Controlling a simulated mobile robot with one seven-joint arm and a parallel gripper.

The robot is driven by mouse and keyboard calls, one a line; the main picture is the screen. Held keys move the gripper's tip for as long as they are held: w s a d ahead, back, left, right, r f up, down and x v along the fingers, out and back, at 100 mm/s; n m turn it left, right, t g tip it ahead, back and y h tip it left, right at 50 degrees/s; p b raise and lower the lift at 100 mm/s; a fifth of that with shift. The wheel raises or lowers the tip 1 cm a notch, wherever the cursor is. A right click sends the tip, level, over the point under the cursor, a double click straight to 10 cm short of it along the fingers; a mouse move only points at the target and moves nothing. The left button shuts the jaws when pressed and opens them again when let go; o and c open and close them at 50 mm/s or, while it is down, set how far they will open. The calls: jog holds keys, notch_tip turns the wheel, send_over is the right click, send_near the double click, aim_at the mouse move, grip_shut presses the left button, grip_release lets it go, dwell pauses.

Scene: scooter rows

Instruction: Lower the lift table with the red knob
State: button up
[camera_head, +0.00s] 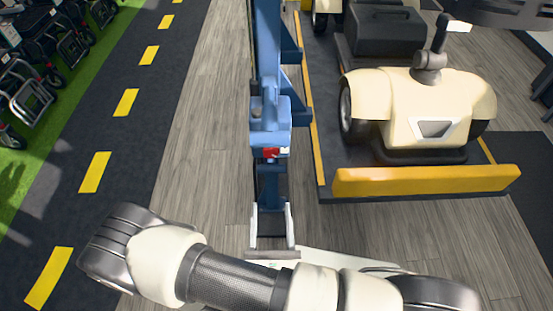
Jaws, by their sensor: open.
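The red knob (270,152) is a small red piece on the front of a blue control box (269,135), which is on the blue lift post (268,50). The lift table (322,190) is a dark platform with yellow edges to the right of the post. A cream scooter (425,110) stands on it. My gripper (271,207) is below the knob in the picture, with its two pale fingers apart and pointing up toward it. It is empty and appears apart from the knob. The table's height above the floor is hard to tell.
A raised yellow flap (425,180) closes the table's near end. Dark wheelchairs (35,85) stand on green flooring at the left, beyond a dark lane (110,120) with yellow dashes. Grey wooden floor (205,150) is clear left of the post.

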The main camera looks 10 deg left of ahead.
aim_at(271, 154)
jog(key=b+x, duration=0.2)
jog(key=x, duration=1.5)
jog(key=shift+d+r, duration=0.15)
jog(key=c, duration=1)
jog(key=shift+c, duration=0.2)
